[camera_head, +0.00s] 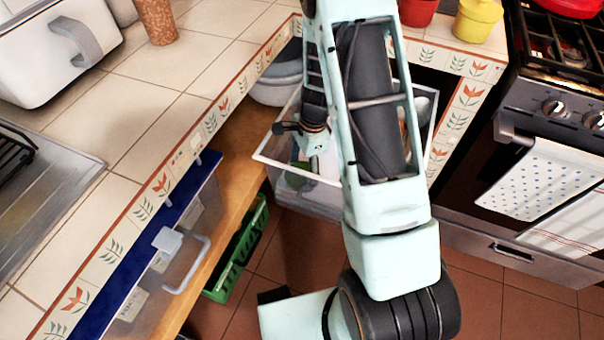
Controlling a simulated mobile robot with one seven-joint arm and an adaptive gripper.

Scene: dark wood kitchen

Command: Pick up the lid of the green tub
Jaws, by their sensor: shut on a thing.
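My gripper (306,148) reaches down into a clear, white-rimmed bin (330,198) below the counter corner. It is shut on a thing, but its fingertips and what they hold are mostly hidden. A green piece (297,179) shows through the bin just below and left of the gripper. I cannot tell whether this is the green tub or its lid. My arm covers the middle and right of the bin.
A grey bowl (278,88) sits behind the bin. A green crate (240,252) is low on the left, under the wooden ledge. The tiled counter edge (190,140) runs along the left. The stove (555,105) stands at right, with open floor (505,300) in front.

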